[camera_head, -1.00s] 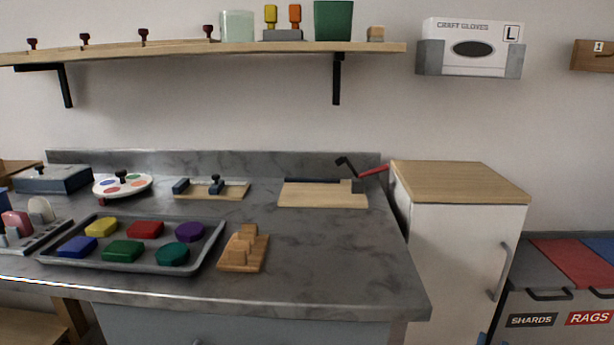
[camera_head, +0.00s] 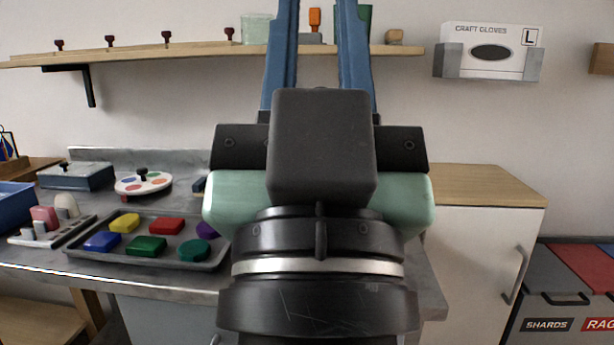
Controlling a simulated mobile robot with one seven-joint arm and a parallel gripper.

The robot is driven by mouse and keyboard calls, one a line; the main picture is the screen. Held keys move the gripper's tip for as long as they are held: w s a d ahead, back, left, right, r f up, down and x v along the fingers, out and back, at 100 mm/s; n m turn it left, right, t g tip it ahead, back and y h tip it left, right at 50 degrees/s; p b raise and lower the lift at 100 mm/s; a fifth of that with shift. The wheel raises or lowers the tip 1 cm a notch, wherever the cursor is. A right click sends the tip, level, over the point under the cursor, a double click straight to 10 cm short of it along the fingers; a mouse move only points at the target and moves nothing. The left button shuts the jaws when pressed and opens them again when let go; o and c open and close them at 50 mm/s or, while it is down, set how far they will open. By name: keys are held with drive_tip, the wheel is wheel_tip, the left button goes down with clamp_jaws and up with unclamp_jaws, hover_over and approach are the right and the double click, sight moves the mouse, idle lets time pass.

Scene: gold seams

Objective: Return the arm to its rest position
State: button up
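My gripper (camera_head: 318,15) stands upright in the middle of the head view, close to the camera. Its two blue fingers point up and are spread apart. The fingertips run up to the top edge of the picture. The dark wrist and pale green hand body hide the middle and right of the counter.
The grey counter (camera_head: 150,282) holds a tray (camera_head: 75,248) of coloured blocks, a round palette (camera_head: 157,184) and a blue-grey box (camera_head: 80,178). A wooden shelf (camera_head: 200,49) and a glove box (camera_head: 490,50) are on the wall. A white cabinet (camera_head: 465,250) stands right.

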wheel_tip(320, 180, up, 39)
drive_tip(key=p, duration=3.8)
drive_tip(key=shift+s+a+f, duration=0.15)
drive_tip(key=shift+s+a, duration=0.2)
drive_tip(key=shift+s, duration=0.05)
